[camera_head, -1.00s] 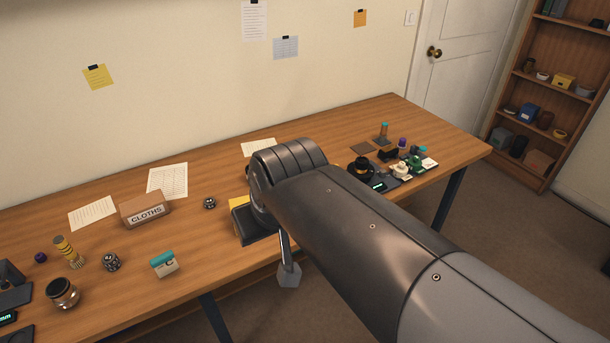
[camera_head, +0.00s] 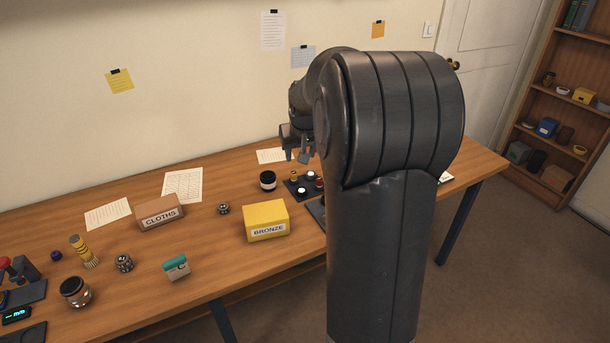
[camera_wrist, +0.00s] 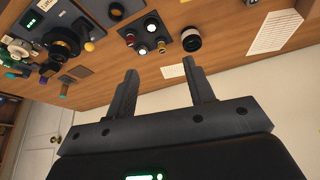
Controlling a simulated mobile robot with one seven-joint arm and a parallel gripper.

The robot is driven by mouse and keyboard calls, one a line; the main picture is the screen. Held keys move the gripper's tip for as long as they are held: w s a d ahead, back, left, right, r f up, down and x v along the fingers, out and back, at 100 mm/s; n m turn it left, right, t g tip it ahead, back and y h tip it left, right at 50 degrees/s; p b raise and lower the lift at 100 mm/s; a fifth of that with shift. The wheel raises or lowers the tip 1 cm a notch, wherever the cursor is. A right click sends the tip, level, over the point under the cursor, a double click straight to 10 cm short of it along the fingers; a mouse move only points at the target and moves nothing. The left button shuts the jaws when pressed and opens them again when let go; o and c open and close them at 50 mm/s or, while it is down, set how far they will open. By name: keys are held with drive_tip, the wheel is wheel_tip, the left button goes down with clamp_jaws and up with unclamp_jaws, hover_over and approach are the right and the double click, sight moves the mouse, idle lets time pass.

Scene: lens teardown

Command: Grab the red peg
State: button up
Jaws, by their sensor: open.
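A small red peg (camera_head: 319,184) stands in a dark tray (camera_head: 292,190) with several pegs, partly beside my arm in the head view. My gripper (camera_head: 297,155) is above the table's back, over the tray area. In the wrist view, my gripper (camera_wrist: 160,66) is open and empty, its fingers apart and clear of the pegs. My arm hides part of the table to the right.
A black jar with a white band (camera_head: 268,180) stands left of the tray. Dark tools crowd the tray's other side in the wrist view. Another red-topped thing (camera_head: 5,262) is far left.

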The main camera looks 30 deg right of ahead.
drive_tip(key=w+d+f+m, duration=0.1)
drive_tip(key=w+d+f, duration=0.6)
drive_tip(key=d+f, duration=0.45)
hover_over(319, 184)
drive_tip(key=s, duration=0.1)
wheel_tip(319, 184, down, 5)
drive_tip(key=shift+s+x, duration=0.1)
drive_tip(key=shift+x, duration=1.15)
drive_tip(key=shift+s+x, duration=0.15)
drive_tip(key=shift+x, duration=1.1)
clamp_jaws()
